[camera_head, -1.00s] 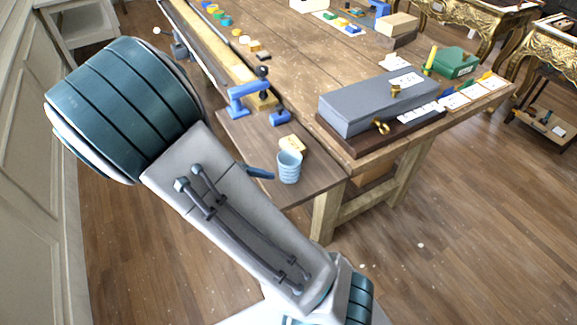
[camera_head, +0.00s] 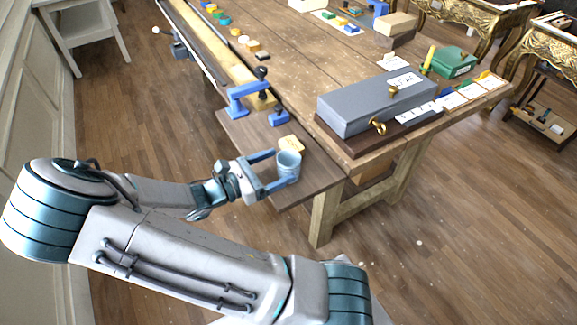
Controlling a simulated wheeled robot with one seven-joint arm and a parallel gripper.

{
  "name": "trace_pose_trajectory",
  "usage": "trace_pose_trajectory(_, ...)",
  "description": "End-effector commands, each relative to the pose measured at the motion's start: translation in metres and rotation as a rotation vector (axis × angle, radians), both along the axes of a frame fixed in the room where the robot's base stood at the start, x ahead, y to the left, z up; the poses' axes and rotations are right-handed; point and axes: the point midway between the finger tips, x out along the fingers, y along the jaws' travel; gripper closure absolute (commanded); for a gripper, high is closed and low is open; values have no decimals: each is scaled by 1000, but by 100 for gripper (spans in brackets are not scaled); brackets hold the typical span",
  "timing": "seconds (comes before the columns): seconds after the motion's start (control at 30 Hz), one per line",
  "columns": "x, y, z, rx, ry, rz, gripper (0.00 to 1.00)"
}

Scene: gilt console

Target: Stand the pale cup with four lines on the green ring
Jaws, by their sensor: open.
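A pale blue cup (camera_head: 289,163) stands upright on the near wooden shelf at the table's left corner. Faint bands show around it; I cannot count its lines. My gripper (camera_head: 279,168) is open, reaching in from the left with its two fingers on either side of the cup. I cannot tell whether the fingers touch it.
A blue clamp-like tool (camera_head: 244,97) stands behind on the left. A large grey box (camera_head: 375,103) on a dark base lies to the right. A green box (camera_head: 455,62) stands farther right.

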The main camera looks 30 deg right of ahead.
Motion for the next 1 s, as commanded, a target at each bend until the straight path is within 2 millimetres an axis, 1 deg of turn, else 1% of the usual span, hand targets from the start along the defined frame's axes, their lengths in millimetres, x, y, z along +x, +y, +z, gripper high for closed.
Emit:
trace_pose_trajectory(0.17, -1, -12, 3, -1, 0, -3, 21)
trace_pose_trajectory(0.33, -1, -38, 10, -3, 2, -5, 21)
trace_pose_trajectory(0.4, 0, -48, 8, -3, 1, -4, 21)
trace_pose_trajectory(0.5, 0, -56, 7, -1, 2, -3, 21)
trace_pose_trajectory(0.77, 1, -59, 6, 2, 0, -1, 21)
trace_pose_trajectory(0.87, 1, -59, 6, 2, 0, -1, 46)
trace_pose_trajectory(0.9, 1, -59, 6, 2, 0, -1, 57)
trace_pose_trajectory(0.93, 1, -59, 6, 1, 0, -1, 66)
trace_pose_trajectory(0.97, 1, -59, 6, 1, 0, -1, 71)
trace_pose_trajectory(1.0, 1, -59, 6, 1, 0, -1, 71)
